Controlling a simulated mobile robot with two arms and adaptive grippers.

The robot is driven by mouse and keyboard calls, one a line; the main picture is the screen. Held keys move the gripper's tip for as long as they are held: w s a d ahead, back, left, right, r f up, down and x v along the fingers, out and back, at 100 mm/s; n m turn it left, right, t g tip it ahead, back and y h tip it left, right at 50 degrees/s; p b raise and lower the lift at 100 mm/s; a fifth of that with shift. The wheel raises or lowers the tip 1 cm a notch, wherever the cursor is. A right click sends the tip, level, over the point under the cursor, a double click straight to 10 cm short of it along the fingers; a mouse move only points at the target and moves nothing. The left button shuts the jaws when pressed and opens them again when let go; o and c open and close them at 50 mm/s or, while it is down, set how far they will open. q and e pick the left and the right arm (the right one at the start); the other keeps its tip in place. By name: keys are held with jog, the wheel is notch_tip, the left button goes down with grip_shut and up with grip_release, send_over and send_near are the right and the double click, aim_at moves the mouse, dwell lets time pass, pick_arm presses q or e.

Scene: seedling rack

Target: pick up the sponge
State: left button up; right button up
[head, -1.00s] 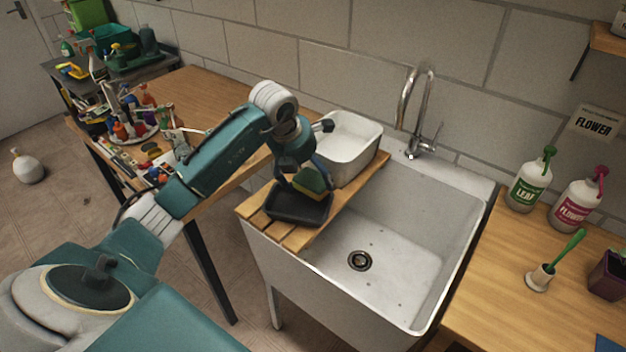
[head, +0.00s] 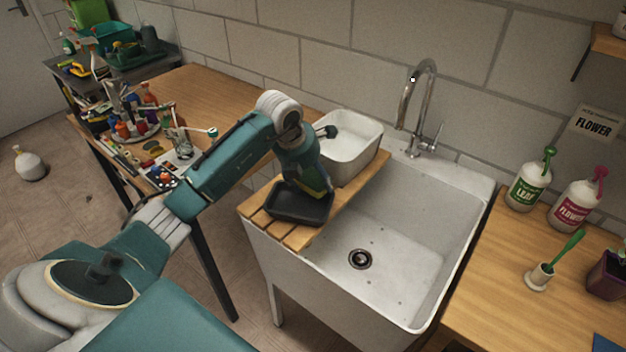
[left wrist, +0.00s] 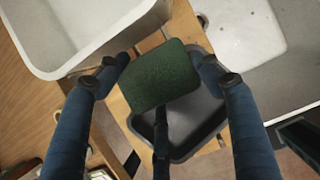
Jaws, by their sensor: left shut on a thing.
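The sponge (left wrist: 160,76), with a dark green face, sits between the fingers of my left gripper (left wrist: 158,68) in the left wrist view. My left gripper is shut on it. In the head view the left gripper (head: 314,188) points down over a dark shallow tray (head: 300,212), and only a yellow-green edge of the sponge (head: 325,190) shows beside it. In the left wrist view the dark tray (left wrist: 198,130) lies behind the sponge. Whether the sponge touches the tray is not clear. My right gripper is not in view.
The tray rests on a slatted wooden board (head: 345,197) across the left of the sink (head: 415,240). A white basin (head: 350,150) stands behind it, close to my gripper. The faucet (head: 425,105) rises at the back. The sink bowl is empty.

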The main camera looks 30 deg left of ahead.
pick_arm(q)
jog(key=shift+r, duration=0.65)
notch_tip(320, 180, up, 18)
jog(key=b, duration=0.3)
jog(key=shift+f, duration=0.1)
send_over(299, 210)
notch_tip(299, 210, down, 15)
notch_tip(299, 210, down, 5)
jog(key=shift+d+r+p, duration=0.1)
jog(key=shift+r+p, duration=0.05)
jog(key=shift+p, duration=0.55)
